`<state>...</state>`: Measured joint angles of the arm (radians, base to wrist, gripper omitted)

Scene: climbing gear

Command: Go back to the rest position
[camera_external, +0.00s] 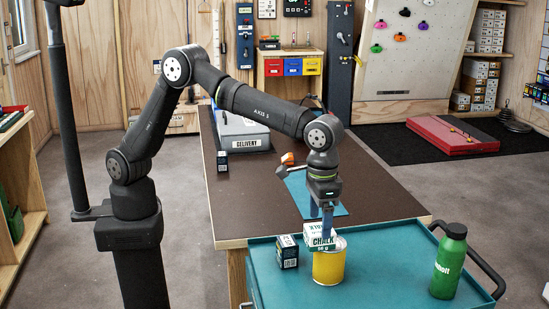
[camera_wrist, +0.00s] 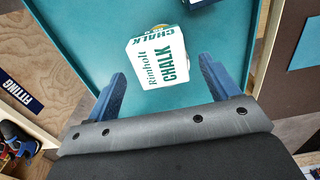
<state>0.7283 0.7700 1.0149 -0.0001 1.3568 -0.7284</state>
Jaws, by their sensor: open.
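My gripper (camera_external: 327,222) points down over the teal cart top (camera_external: 385,265), with my arm reaching out from the left. A white and green chalk box (camera_external: 320,240) rests on top of a yellow can (camera_external: 328,267), right by the fingertips. In the wrist view the chalk box (camera_wrist: 157,58) lies just beyond the fingers, clear of both. Part of the box is hidden by a finger in the external view.
A small dark box (camera_external: 287,253) stands left of the can and a green bottle (camera_external: 448,263) at the right. Behind, the brown table (camera_external: 385,195) holds a blue mat (camera_external: 300,190), a delivery bin (camera_external: 243,133) and another small dark box (camera_external: 222,162).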

